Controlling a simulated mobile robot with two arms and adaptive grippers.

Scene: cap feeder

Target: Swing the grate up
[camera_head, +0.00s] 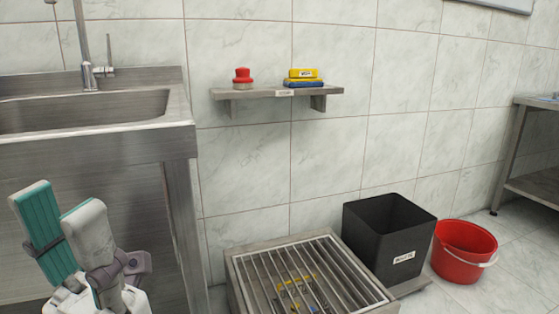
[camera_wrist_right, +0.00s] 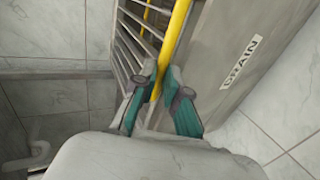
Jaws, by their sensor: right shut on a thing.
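The grate (camera_head: 285,262) has parallel metal bars and lies flat over the steel drain box (camera_head: 236,284) on the floor. In the right wrist view, the grate bars (camera_wrist_right: 125,45) run beside a yellow bar (camera_wrist_right: 178,22). A steel side labelled DRAIN (camera_wrist_right: 225,55) is right of it. My right gripper (camera_wrist_right: 163,82) is shut on the yellow bar, one finger on each side. It is outside the head view. My left gripper (camera_head: 58,200) is at the lower left, before the sink cabinet, open and empty.
Yellow and dark items (camera_head: 290,288) show under the grate. A black bin (camera_head: 385,240) stands close behind the drain's right side, with a red bucket (camera_head: 463,250) beyond. A wall shelf (camera_head: 260,93) holds a red object and yellow and blue boxes. The steel sink (camera_head: 90,115) is left.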

